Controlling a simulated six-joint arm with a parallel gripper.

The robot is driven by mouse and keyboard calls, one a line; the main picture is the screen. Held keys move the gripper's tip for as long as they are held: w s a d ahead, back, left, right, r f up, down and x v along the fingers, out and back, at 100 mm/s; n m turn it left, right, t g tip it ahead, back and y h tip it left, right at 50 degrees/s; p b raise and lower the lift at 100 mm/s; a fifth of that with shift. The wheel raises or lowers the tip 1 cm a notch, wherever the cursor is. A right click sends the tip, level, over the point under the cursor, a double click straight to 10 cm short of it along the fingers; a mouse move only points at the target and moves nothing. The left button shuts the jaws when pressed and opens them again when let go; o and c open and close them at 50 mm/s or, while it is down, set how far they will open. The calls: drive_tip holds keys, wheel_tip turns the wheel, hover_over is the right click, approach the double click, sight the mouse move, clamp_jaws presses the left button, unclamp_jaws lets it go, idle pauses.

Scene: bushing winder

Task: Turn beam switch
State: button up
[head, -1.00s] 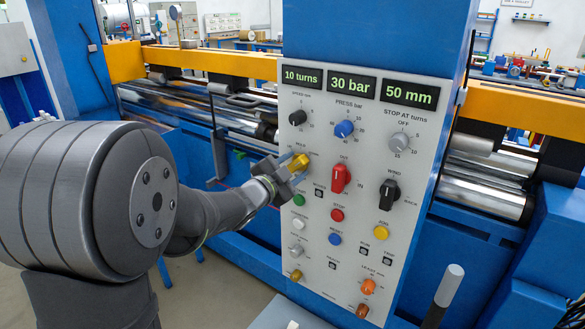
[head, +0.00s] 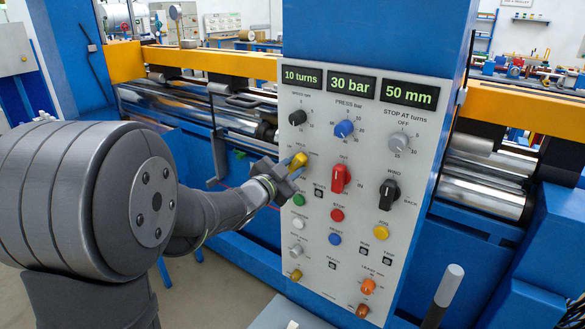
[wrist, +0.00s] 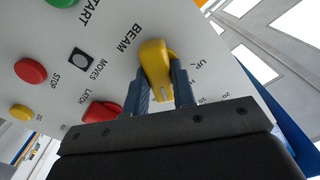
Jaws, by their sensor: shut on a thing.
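The beam switch is a yellow knob (head: 299,160) on the left side of the grey control panel (head: 316,215). It also shows in the wrist view (wrist: 154,62), with the label BEAM to its left and UP to its right. A pale line marks the knob's end nearest my gripper. My gripper (head: 286,172) reaches the panel from the left. In the wrist view its two blue-grey fingers (wrist: 160,84) stand on either side of the knob, shut on it. The fingers and gripper body hide part of the knob's surroundings.
A red switch (head: 340,179) and a black WIND switch (head: 389,194) lie to the right. A green button (head: 299,200) sits just below my gripper. Other knobs, buttons and three displays crowd the panel. A lever (head: 447,288) stands at the lower right.

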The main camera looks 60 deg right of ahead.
drive_tip(key=n, duration=0.5)
drive_tip(key=shift+n, duration=0.4)
idle(0.4)
drive_tip(key=o, duration=1)
drive_tip(key=a, duration=1.7)
drive_tip(key=shift+a, duration=0.2)
drive_tip(key=d, duration=1.7)
drive_tip(key=shift+d, duration=0.25)
